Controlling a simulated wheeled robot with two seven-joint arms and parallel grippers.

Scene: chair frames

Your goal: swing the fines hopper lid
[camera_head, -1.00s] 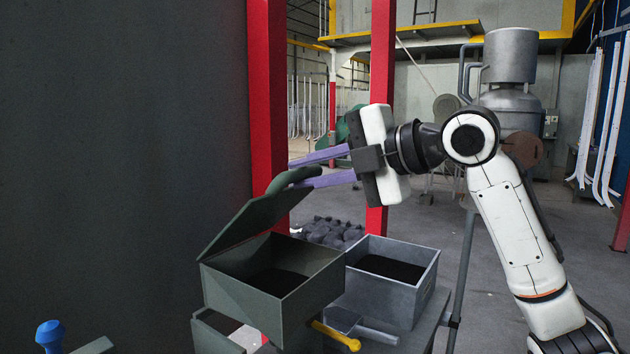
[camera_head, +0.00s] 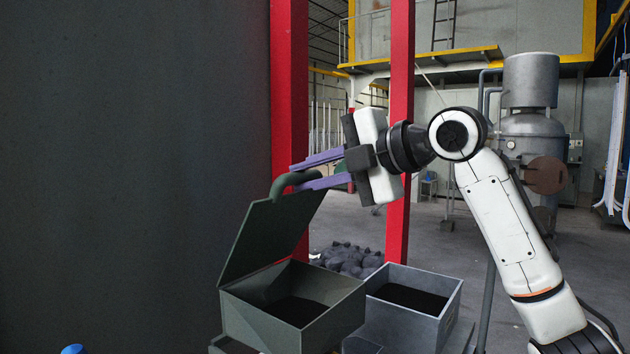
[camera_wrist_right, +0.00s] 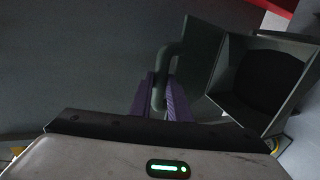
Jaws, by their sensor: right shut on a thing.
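The fines hopper (camera_head: 278,325) is a dark green open box at the lower middle of the head view, dark inside. Its lid (camera_head: 265,236) stands raised on the left side, tilted steeply, with a curved green handle (camera_head: 283,181) at its top. My right gripper (camera_head: 295,176) has its purple fingers shut on that handle. In the right wrist view the handle (camera_wrist_right: 163,75) sits between the purple fingers (camera_wrist_right: 158,98), with the lid (camera_wrist_right: 203,52) and the open hopper (camera_wrist_right: 290,108) to the right. My left gripper is not in view.
A grey open bin (camera_head: 412,318) with dark contents stands right beside the hopper. A large dark panel (camera_head: 130,150) fills the left. Red posts (camera_head: 401,60) and a heap of dark lumps (camera_head: 347,259) are behind. A blue knob (camera_head: 73,349) shows at the bottom left.

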